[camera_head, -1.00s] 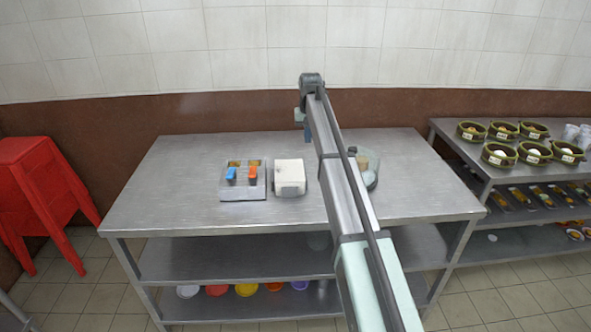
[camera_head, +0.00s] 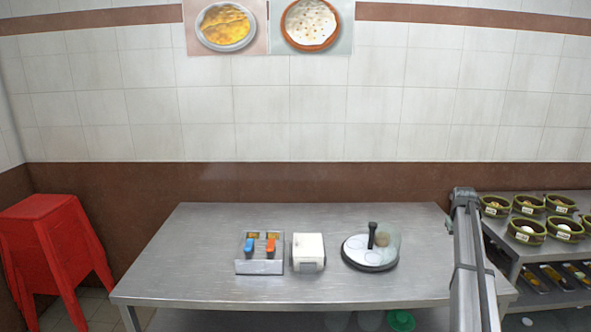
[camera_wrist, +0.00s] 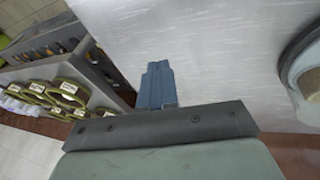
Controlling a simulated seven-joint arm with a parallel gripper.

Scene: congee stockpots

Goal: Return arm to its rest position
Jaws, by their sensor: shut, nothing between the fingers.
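My arm (camera_head: 470,262) stands at the right of the steel table in the head view, reaching up in front of the table's right edge. My gripper (camera_wrist: 157,76) shows in the wrist view as blue-grey fingers held together, with nothing between them. In the head view its fingers are hidden or too small to make out. The fingers are apart from the table and touch nothing that I can see.
On the steel table (camera_head: 200,281) are a caddy (camera_head: 259,266) with blue- and orange-handled items, a white box (camera_head: 308,250) and a round tray (camera_head: 370,257). A side shelf holds several green bowls (camera_head: 528,229). Red stools (camera_head: 52,250) stand left.

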